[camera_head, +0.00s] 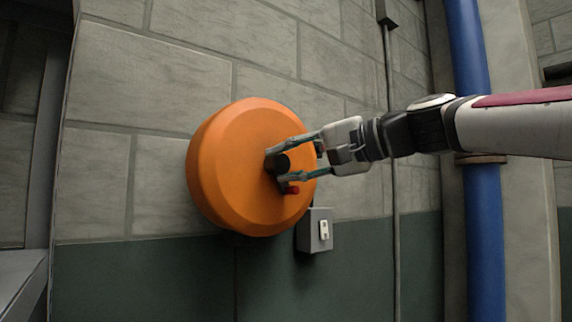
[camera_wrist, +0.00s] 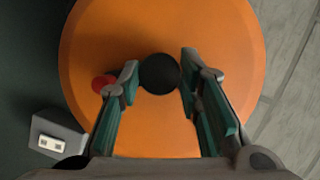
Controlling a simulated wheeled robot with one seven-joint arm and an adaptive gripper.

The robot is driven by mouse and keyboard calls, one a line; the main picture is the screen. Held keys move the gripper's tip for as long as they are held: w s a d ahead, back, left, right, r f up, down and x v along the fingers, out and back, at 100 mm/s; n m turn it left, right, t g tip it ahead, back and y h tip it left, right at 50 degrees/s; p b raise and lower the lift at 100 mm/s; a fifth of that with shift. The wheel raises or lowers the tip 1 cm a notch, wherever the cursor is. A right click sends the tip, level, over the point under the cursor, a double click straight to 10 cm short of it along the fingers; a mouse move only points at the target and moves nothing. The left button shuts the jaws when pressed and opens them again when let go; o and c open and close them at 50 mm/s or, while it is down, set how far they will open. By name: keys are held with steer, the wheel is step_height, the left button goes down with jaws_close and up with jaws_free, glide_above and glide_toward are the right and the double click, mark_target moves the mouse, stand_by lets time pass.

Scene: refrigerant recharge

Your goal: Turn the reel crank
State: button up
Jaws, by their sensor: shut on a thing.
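The orange reel (camera_head: 222,180) is a round drum on the block wall. It fills the middle of the wrist view (camera_wrist: 160,25). A round black hub (camera_wrist: 159,74) stands out at the middle of its face. A small red knob (camera_head: 293,190) sits beside the hub, just outside one finger, and shows left of the hub in the wrist view (camera_wrist: 103,83). My gripper (camera_head: 281,170) reaches in from the right and is shut on the black hub, a fingertip at each side. I cannot make out a crank arm between hub and red knob; a finger covers that part.
A grey switch box (camera_head: 314,230) is on the wall just below and right of the reel. A thin conduit (camera_head: 392,200) and a thick blue pipe (camera_head: 484,240) run vertically to the right. The wall left of the reel is clear.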

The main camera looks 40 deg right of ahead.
steer(key=shift+w+a+f, duration=0.1)
steer(key=shift+a+f, duration=0.05)
steer(key=shift+a, duration=0.05)
steer(key=o, duration=0.9)
steer(key=shift+c, duration=0.2)
steer(key=shift+w+a, duration=0.1)
steer(key=shift+a, duration=0.05)
steer(key=shift+s+d+r, duration=0.2)
steer(key=shift+s+d, duration=0.1)
steer(key=shift+s, duration=0.1)
steer(key=v, duration=1.1)
steer(key=shift+o, duration=0.6)
steer(key=shift+a, duration=0.15)
